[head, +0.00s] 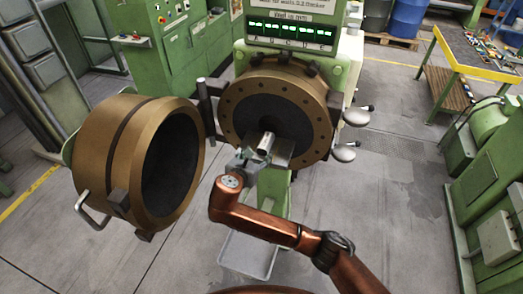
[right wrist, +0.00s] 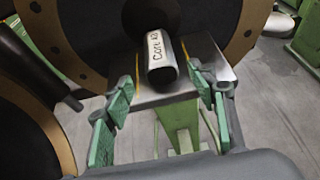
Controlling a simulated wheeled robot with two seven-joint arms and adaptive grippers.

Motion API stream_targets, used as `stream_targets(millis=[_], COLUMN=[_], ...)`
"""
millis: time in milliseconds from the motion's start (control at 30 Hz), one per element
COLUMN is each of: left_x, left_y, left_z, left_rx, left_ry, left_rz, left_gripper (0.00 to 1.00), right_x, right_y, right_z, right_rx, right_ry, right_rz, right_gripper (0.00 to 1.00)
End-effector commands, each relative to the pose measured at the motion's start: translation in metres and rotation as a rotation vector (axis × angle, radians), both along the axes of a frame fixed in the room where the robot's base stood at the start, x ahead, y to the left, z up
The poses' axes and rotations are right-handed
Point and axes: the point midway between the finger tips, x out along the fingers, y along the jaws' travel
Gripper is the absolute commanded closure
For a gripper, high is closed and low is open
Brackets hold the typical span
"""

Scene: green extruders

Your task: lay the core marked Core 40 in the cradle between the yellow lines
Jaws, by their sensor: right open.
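The core (right wrist: 158,60) is a grey cylinder with a white label that appears to read Core 40. In the right wrist view it lies on the metal cradle plate (right wrist: 218,62), between two yellow lines, its near end toward me. It also shows in the head view (head: 266,145), in front of the extruder's dark round opening. My right gripper (right wrist: 163,88) is open, its green-padded fingers apart on either side, just short of the core's near end. It shows small in the head view (head: 246,161). My left gripper is out of view.
The bronze extruder ring (head: 314,110) stands behind the plate. A swung-open bronze ring (head: 95,160) with a handle is close on the left. A grey bin (head: 247,256) sits below. A yellow-edged bench (head: 448,60) is far right. Floor at right of the stand is clear.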

Motion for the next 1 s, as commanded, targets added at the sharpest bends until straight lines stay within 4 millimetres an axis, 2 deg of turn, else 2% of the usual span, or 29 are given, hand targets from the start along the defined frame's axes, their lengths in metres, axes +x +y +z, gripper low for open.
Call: stream_targets(millis=[100, 300, 667, 767, 833, 1000], left_x=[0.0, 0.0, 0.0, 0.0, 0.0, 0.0], left_y=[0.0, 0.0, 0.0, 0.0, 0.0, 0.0], left_z=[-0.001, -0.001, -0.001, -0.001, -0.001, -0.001], left_rx=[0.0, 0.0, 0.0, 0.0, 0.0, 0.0], left_ry=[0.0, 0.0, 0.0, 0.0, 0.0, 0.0], left_rz=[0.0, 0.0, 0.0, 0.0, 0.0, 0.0], left_gripper=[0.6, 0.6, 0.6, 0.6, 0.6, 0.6], right_x=[-0.021, -0.043, -0.048, -0.045, -0.041, -0.032], right_y=[0.008, 0.015, 0.017, 0.017, 0.017, 0.014], right_z=[0.009, 0.019, 0.02, 0.007, -0.013, -0.076], right_rx=[0.003, 0.0, 0.004, 0.077, 0.207, 0.75], right_ry=[-0.001, 0.0, 0.001, 0.012, 0.025, 0.065], right_rz=[0.002, 0.0, -0.002, 0.005, 0.011, -0.031], right_gripper=[0.48, 0.48, 0.48, 0.48, 0.48, 0.48])
